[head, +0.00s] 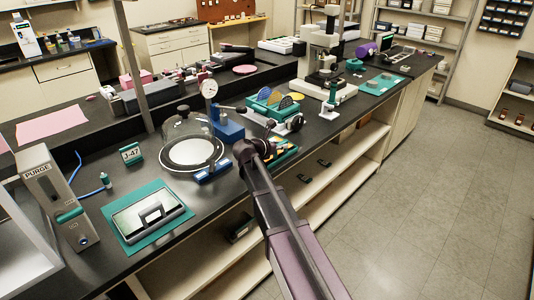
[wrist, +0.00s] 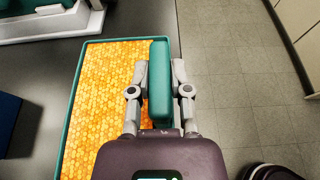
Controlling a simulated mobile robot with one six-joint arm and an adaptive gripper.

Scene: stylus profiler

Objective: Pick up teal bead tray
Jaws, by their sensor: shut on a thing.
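The teal bead tray (wrist: 73,112) is a shallow rectangular tray filled with orange beads, lying at the counter's front edge. A raised teal grip bar (wrist: 160,100) runs along its right side in the wrist view. My gripper (wrist: 158,72) has one finger on each side of this bar and is shut on it. In the head view my gripper (head: 250,150) and wrist hide much of the tray (head: 290,153); only a part with orange shows to their right. I cannot tell whether the tray is clear of the counter.
A teal rack with coloured discs (head: 268,107) stands just behind the tray. A glass bell jar (head: 190,150) and a blue block (head: 226,126) are to its left. The counter drops off to open floor (wrist: 250,90) on the right in the wrist view.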

